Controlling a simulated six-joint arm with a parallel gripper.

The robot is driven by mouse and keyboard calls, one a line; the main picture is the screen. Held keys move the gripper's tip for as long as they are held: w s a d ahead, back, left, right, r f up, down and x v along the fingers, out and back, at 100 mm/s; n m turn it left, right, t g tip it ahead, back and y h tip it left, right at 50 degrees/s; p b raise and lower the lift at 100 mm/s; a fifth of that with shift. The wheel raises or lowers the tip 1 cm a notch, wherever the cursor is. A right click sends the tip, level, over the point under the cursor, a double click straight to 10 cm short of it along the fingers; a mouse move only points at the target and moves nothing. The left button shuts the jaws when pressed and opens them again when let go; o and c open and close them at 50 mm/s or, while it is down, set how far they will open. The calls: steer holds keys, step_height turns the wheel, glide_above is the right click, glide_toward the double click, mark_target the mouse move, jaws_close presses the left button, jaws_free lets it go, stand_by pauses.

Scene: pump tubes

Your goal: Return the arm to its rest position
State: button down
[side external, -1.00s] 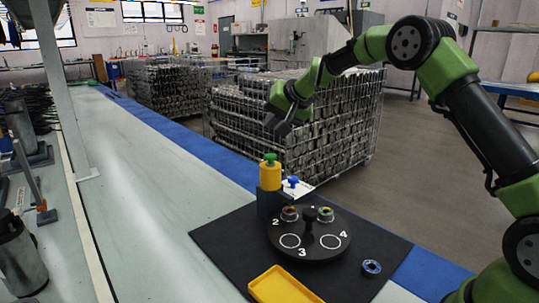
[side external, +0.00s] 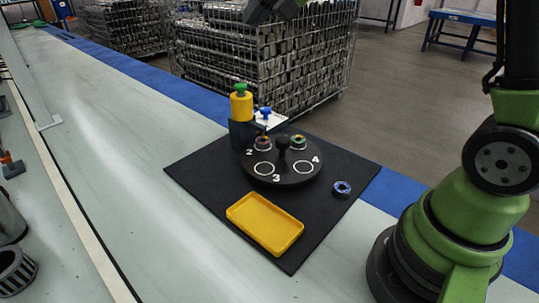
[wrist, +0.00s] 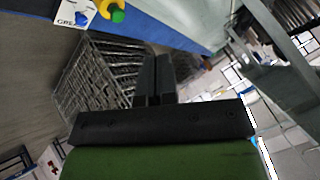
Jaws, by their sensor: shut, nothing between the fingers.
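My gripper (side external: 256,12) shows only in part at the top edge of the side view, raised well above the bench and empty. In the wrist view its two dark fingers (wrist: 154,80) are together with nothing between them. Most of my upper arm is out of the side view. Below it, a black round turntable (side external: 283,178) with numbered circles stands on a black mat (side external: 205,178). Two small coloured ring-shaped parts sit at its far side, the left one (side external: 263,143) and the right one (side external: 298,142).
A yellow bottle (side external: 241,106) with a green cap stands in a dark holder (side external: 243,134) behind the turntable. A white card (side external: 271,121) and blue-topped item (side external: 265,112) are beside it. A blue ring (side external: 342,188) and an empty yellow tray (side external: 265,223) lie on the mat. Wire cages (side external: 290,62) stand beyond.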

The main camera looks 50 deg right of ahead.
steer(key=s+a+f+n, duration=0.1)
steer(key=s+a, duration=0.1)
steer(key=s, duration=1)
steer(key=s+a+f+n+g, duration=0.1)
steer(key=s+a, duration=0.2)
steer(key=s, duration=0.9)
steer(key=shift+s+f, duration=0.15)
steer(key=shift+s, duration=0.25)
